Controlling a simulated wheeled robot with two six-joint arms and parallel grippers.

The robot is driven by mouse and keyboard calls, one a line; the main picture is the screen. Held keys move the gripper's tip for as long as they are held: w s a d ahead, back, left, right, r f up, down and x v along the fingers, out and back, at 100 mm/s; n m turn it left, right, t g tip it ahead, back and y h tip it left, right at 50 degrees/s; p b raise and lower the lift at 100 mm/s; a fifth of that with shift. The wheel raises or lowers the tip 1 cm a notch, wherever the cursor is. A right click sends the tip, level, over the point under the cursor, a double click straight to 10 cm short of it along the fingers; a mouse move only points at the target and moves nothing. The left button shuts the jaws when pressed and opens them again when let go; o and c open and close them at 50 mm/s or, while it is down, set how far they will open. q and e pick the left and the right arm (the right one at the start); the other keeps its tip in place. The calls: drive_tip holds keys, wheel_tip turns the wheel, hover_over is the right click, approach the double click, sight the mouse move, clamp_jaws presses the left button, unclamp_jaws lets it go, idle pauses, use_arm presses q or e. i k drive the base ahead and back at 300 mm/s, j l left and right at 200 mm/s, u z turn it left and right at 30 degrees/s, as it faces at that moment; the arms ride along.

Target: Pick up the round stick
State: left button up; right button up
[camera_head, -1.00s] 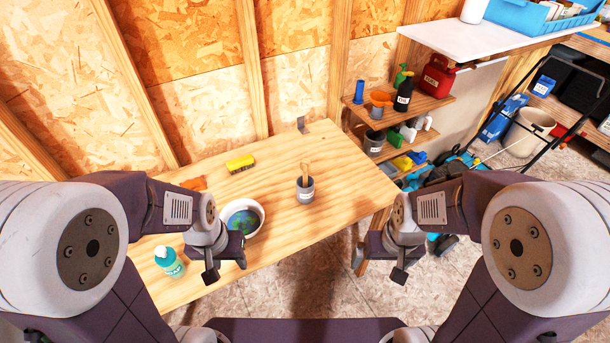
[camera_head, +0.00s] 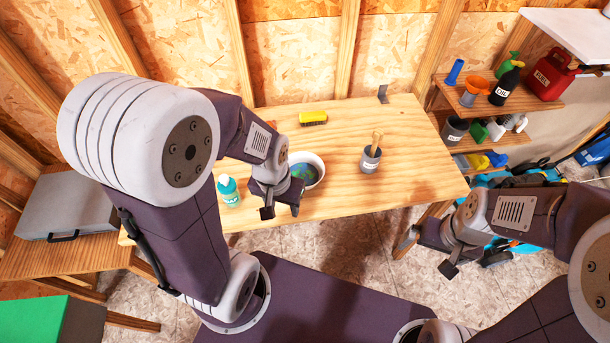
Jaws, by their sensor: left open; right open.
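A round wooden stick (camera_head: 376,141) stands upright, slightly tilted, in a small grey cup (camera_head: 370,160) with a white label on the wooden bench (camera_head: 430,160). Its lower part is hidden inside the cup. My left gripper (camera_head: 282,212) is open and empty at the bench's front edge, to the left of and nearer than the cup. My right gripper (camera_head: 425,257) is open and empty, low at the right, past the bench's front edge and away from the stick.
A white bowl (camera_head: 318,161) with blue-green contents sits behind my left gripper. A teal bottle (camera_head: 229,191) stands to its left, and a yellow brush (camera_head: 313,118) lies at the back. A metal bracket (camera_head: 383,93) stands at the back edge. Shelves (camera_head: 540,108) with bottles are at right.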

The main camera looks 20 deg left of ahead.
sight(379, 132)
drive_tip(key=i+l+u, duration=0.2)
drive_tip(key=u, duration=0.15)
drive_tip(key=i+l+u, duration=0.15)
drive_tip(key=l+u, duration=0.25)
drive_tip(key=i+l+u, duration=0.1)
drive_tip(key=l+u, duration=0.65)
